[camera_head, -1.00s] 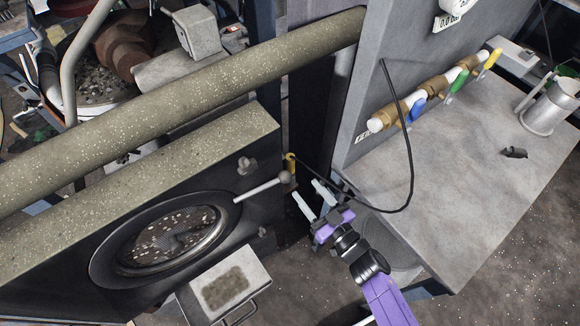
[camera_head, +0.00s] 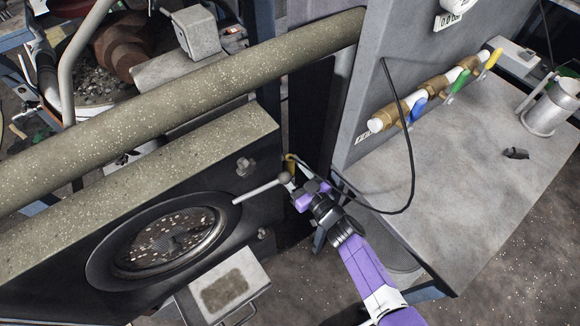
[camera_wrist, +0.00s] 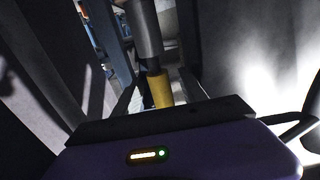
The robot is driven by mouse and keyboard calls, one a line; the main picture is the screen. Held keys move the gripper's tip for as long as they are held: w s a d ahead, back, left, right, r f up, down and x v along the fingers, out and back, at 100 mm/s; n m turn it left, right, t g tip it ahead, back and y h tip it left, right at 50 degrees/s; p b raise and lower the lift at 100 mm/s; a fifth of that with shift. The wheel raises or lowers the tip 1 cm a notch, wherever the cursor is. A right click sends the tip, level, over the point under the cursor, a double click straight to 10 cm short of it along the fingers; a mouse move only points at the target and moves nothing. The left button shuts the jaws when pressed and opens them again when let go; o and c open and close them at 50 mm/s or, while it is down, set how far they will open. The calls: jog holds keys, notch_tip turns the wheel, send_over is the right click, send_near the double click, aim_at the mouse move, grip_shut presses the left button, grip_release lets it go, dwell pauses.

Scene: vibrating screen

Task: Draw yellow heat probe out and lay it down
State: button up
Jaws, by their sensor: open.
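The yellow heat probe (camera_head: 291,163) stands at the right end of the dark machine housing, with a black cable running from it to the grey panel. In the wrist view the yellow probe (camera_wrist: 160,90) shows beyond the gripper body, below a grey cylinder. My gripper (camera_head: 299,186) is open and close to the probe, just below it in the head view. The gripper partly hides the probe's lower part. I cannot tell whether the fingers touch it. In the wrist view the fingertips are hard to make out.
A ball-ended lever (camera_head: 262,190) juts from the housing beside my gripper. The black cable (camera_head: 412,165) loops over the grey bench (camera_head: 470,185), which is mostly clear. A metal jug (camera_head: 548,108) and a small dark object (camera_head: 515,153) stand there. Valves (camera_head: 440,85) line the panel.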

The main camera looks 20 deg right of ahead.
grip_shut()
jog(key=shift+r, duration=0.2)
